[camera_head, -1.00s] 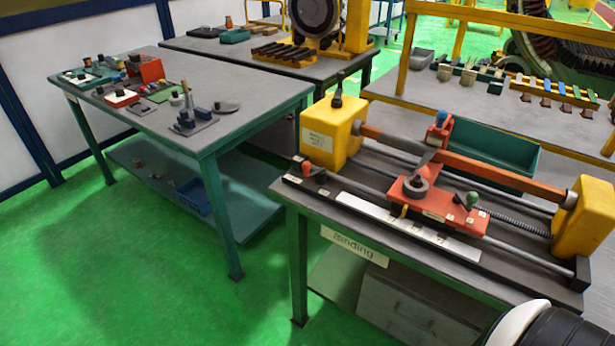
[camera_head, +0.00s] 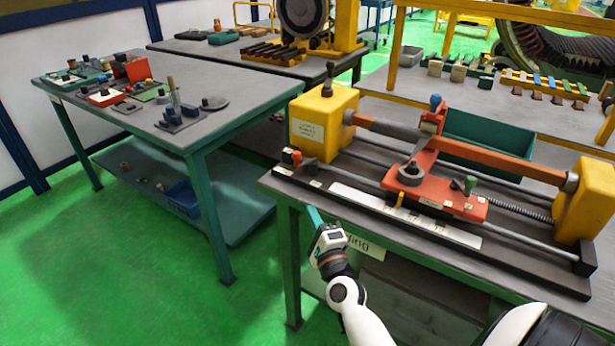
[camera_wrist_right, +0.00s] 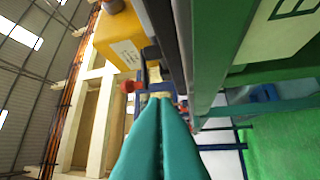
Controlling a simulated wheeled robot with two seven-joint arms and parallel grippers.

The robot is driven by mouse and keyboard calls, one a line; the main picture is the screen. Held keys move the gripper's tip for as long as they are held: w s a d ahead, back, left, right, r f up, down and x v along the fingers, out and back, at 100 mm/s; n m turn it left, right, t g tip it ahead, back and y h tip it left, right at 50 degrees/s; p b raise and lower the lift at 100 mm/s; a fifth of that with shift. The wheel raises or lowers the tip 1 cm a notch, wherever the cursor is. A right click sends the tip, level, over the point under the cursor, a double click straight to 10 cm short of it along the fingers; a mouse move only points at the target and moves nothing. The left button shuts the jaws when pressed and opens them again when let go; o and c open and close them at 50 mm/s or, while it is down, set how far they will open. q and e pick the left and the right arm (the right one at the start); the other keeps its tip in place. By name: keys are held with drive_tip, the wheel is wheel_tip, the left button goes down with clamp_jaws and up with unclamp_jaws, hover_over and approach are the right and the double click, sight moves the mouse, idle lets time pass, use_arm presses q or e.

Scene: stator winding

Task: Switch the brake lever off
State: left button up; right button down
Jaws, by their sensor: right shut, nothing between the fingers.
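The winding machine has a yellow housing (camera_head: 322,122) at its left end. A small lever with a red-orange knob (camera_head: 296,157) stands at the machine's front left corner. A dark-knobbed upright lever (camera_head: 328,80) stands on top of the housing. I cannot tell by label which is the brake lever. My right gripper (camera_head: 313,214) is shut and empty, in front of the table edge, below and apart from the red-knobbed lever. In the right wrist view, the teal fingertips (camera_wrist_right: 166,98) are together, and the red knob (camera_wrist_right: 129,86) shows beyond them, just left. My left gripper is out of view.
The table's front edge (camera_head: 400,244) lies close to my right gripper. A red carriage (camera_head: 435,195) sits mid-machine, with a white scale strip (camera_head: 400,213) in front. Another worktable (camera_head: 235,110) with parts stands left. Green floor between is clear.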

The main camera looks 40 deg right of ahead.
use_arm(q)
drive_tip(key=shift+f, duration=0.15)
use_arm(e)
drive_tip(key=r, duration=0.1)
drive_tip(key=r+m, duration=0.1)
drive_tip(key=d+r+m+t+h, duration=0.1)
drive_tip(key=r, duration=0.1)
drive_tip(key=shift+s+d, duration=0.1)
drive_tip(key=shift+s, duration=0.3)
drive_tip(key=shift+w, duration=0.1)
drive_tip(key=p, duration=0.2)
approach(305, 163)
drive_tip(key=w+r, duration=0.2)
drive_tip(key=w, duration=0.1)
drive_tip(key=w+d+r, duration=0.1)
drive_tip(key=w+r, duration=0.1)
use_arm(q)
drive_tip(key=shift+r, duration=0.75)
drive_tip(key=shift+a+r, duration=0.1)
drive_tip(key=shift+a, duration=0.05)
use_arm(e)
drive_tip(key=shift+w+h, duration=0.15)
drive_tip(key=shift+h, duration=0.15)
